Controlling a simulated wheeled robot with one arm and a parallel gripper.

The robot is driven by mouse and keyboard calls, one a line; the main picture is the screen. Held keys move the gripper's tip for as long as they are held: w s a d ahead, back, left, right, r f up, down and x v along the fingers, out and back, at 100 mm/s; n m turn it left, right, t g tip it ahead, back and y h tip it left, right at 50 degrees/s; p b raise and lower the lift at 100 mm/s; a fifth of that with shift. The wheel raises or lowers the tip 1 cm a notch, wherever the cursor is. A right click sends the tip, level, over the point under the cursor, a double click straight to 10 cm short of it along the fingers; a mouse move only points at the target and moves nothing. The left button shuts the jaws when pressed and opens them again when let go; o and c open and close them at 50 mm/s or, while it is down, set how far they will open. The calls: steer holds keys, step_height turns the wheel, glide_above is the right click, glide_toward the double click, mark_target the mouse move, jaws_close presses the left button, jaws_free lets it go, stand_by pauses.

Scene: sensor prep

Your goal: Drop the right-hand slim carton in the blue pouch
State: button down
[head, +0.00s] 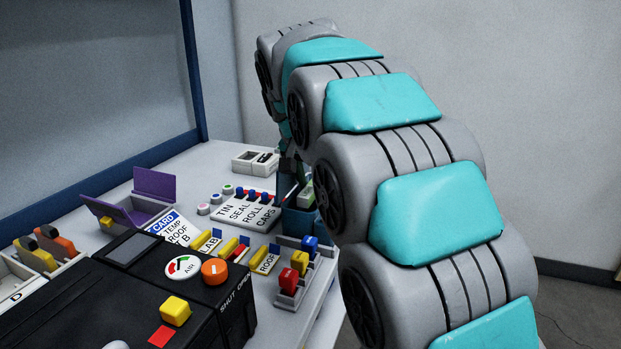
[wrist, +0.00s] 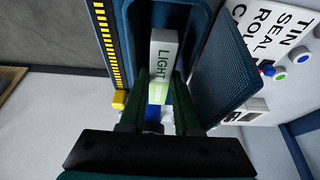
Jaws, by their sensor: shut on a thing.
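In the wrist view, a slim white carton (wrist: 163,48) with a green part and the word LIGHT is held between the two dark fingers of my gripper (wrist: 160,82). The blue pouch (wrist: 206,22) has walls on both sides of the carton, so the carton lines up with its opening. I cannot tell how deep the carton sits. In the head view, the pouch (head: 298,222) stands at the table's right edge, partly hidden by my arm. A white-and-green carton (head: 306,188) shows at its mouth, below my gripper (head: 289,166).
A label board (head: 246,211) with coloured knobs stands left of the pouch. A white two-slot holder (head: 255,162) stands behind. A yellow-marked strip (wrist: 104,45) runs beside the pouch.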

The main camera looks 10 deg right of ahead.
steer(key=c, duration=0.5)
jaws_free()
steer(key=shift+r, duration=0.1)
steer(key=shift+a+r+p, duration=0.1)
steer(key=shift+r+p, duration=1.8)
steer(key=shift+r, duration=1.6)
steer(key=s+f+n+g+y+p, duration=0.1)
steer(key=s+f, duration=0.4)
steer(key=s, duration=0.8)
steer(key=s+f+n+g+p, duration=0.2)
steer(key=s+f, duration=0.4)
steer(key=s, duration=0.7)
steer(key=s+f+n+g+y+p, duration=0.1)
steer(key=s+f, duration=0.5)
steer(key=s, duration=0.8)
steer(key=shift+d+f+n+g+y+p, duration=0.1)
steer(key=shift+d+n+g+y+p, duration=0.1)
steer(key=shift+n+g, duration=0.35)
steer(key=shift+d+n+g+y+p, duration=0.1)
steer(key=shift+n+g+p, duration=0.15)
steer(key=shift+n, duration=0.6)
